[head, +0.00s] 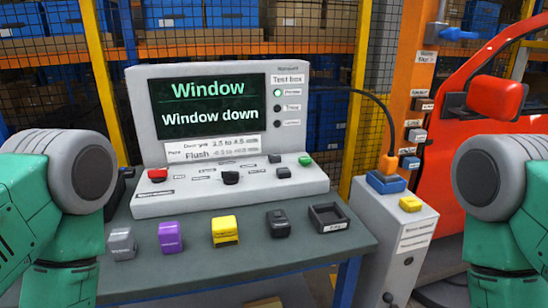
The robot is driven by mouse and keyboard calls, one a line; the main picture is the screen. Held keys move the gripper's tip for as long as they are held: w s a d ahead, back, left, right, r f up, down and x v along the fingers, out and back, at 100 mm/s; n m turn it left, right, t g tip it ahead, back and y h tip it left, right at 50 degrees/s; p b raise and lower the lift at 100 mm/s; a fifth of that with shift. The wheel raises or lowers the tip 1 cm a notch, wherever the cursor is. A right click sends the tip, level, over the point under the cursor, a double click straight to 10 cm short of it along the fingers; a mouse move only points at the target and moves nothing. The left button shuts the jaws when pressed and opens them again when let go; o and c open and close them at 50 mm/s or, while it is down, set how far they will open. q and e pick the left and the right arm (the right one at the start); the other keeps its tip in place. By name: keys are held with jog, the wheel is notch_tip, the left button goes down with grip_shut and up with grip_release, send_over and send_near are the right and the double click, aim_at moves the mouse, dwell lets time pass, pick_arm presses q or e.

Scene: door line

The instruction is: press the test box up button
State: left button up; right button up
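The grey test box (225,188) stands on the table. Its upright screen (212,110) reads "Window" and "Window down", and a green lamp (278,92) is lit beside it. On its sloped panel are a red button (157,174), a black switch (231,177), two small black buttons (274,158) (283,172) and a green button (305,160). The small panel labels are too small to read, so I cannot tell which button is up. Green and grey parts of my arms show at both lower sides. Neither gripper is in view, and nothing touches the panel.
Grey, purple (171,236), yellow (225,231) and black blocks and a black tray (329,217) line the table's front (200,266). Right are a grey pedestal (395,240) with a blue-orange connector and cable, an orange post and a red door (480,150). Shelving and mesh stand behind.

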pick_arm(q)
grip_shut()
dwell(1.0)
